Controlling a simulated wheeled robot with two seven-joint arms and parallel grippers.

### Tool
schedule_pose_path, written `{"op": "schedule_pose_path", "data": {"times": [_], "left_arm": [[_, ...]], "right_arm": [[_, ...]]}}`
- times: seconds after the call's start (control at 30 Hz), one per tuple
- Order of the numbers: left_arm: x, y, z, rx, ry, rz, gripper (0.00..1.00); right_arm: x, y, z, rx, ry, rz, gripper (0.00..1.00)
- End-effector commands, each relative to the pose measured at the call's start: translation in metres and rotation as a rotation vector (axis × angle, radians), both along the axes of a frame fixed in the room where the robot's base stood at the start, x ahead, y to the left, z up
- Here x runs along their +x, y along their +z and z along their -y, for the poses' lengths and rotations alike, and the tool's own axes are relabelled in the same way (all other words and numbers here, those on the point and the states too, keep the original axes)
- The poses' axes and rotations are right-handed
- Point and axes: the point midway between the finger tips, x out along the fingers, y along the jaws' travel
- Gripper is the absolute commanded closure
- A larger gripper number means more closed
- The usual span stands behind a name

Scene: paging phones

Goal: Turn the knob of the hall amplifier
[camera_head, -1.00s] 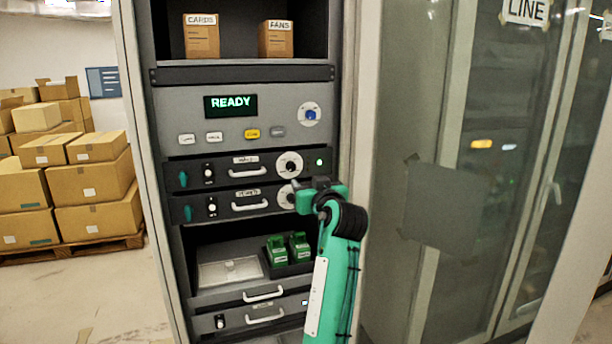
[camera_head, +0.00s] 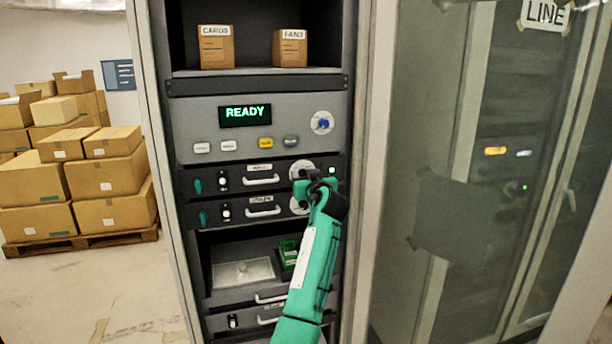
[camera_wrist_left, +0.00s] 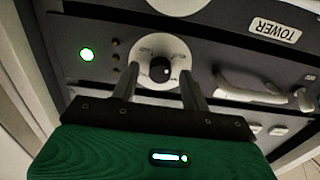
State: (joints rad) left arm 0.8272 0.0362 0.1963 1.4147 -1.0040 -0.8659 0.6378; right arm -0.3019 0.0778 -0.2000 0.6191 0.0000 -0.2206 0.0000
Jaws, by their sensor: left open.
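Two dark amplifier drawers sit one above the other in the rack. The upper one (camera_head: 230,179) has a lit green lamp, a handle and a white dial with a black knob (camera_wrist_left: 160,69); its label is too small to read. The lower one (camera_head: 235,215) carries a label reading TOWER (camera_wrist_left: 275,30), upside down in the left wrist view. My left gripper (camera_wrist_left: 158,78) is open, its fingers on either side of the upper drawer's knob. Whether they touch it, I cannot tell. In the head view the gripper (camera_head: 303,186) partly covers both dials.
Above is a panel with a READY display (camera_head: 245,113), several buttons and a blue knob (camera_head: 322,123). Below is an open bay with a green module (camera_head: 288,252). A glass-doored cabinet (camera_head: 480,200) stands at right, stacked cartons (camera_head: 105,180) at left.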

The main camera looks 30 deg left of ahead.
Motion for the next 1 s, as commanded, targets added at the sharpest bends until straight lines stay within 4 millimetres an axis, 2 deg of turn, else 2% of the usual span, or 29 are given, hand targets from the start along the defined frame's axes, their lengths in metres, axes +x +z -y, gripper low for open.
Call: {"op": "schedule_pose_path", "data": {"times": [0.17, 0.4, 0.73, 1.0], "left_arm": [[-0.0001, -0.0003, 0.0001, 0.000, 0.000, 0.000, 0.54], [-0.0001, -0.0003, 0.0003, 0.000, 0.000, 0.000, 0.99], [-0.0001, -0.0005, 0.0003, 0.025, 0.000, -0.030, 0.99], [0.0002, -0.0007, 0.0008, 0.130, 0.000, -0.155, 0.99]], "right_arm": [[0.0030, 0.0000, -0.0002, 0.001, 0.000, 0.004, 1.00], [0.0030, 0.0000, -0.0002, 0.001, 0.001, 0.004, 1.00], [0.0031, -0.0001, 0.0012, -0.001, 0.001, 0.004, 1.00], [0.0030, 0.0003, 0.0030, -0.003, 0.002, 0.005, 1.00]]}}
